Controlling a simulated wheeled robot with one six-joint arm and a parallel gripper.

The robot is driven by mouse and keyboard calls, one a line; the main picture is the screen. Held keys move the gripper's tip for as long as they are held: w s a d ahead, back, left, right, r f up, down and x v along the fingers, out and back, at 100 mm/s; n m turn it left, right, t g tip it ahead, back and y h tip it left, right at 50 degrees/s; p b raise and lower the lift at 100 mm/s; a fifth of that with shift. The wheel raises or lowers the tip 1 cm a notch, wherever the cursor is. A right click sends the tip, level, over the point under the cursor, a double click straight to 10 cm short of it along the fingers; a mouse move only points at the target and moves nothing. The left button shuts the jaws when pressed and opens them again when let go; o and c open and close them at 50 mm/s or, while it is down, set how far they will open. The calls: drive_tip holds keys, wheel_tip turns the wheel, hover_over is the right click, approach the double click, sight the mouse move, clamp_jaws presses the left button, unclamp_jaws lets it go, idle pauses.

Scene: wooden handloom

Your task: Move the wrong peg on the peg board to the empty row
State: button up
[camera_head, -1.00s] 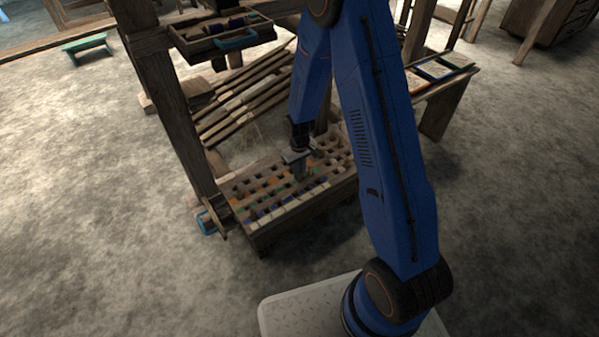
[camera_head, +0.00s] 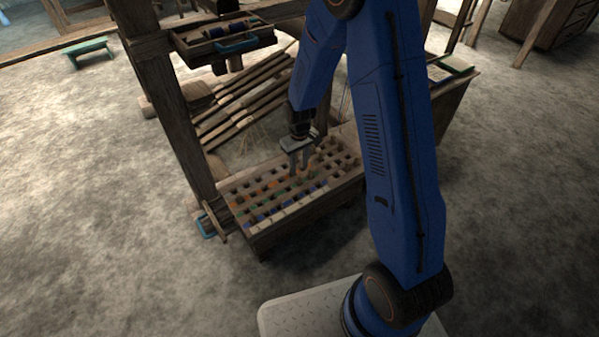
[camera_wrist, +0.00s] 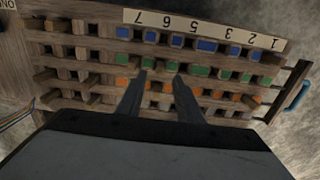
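The wooden peg board (camera_head: 310,206) stands low in front of the loom in the head view. In the wrist view the board (camera_wrist: 88,38) holds rows of blue pegs (camera_wrist: 206,46), green pegs (camera_wrist: 202,70), orange pegs (camera_wrist: 195,92) and pale pegs below. A strip with upside-down numbers (camera_wrist: 205,28) runs along its edge. Several square holes at the left look empty. I cannot tell which peg is wrong. My gripper (camera_head: 299,172) hangs over the middle of the board. Its fingers (camera_wrist: 159,76) are apart in the wrist view, with no peg visibly held.
A loom post (camera_head: 175,130) rises at the board's left. A shelf tray with a teal handle (camera_head: 235,44) is behind and above. A blue handle (camera_head: 207,229) is at the board's left end. A wooden bench (camera_head: 447,105) stands at right. The floor in front is clear.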

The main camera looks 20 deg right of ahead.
wheel_tip(320, 180, up, 10)
drive_tip(key=shift+r, duration=0.15)
idle(0.6)
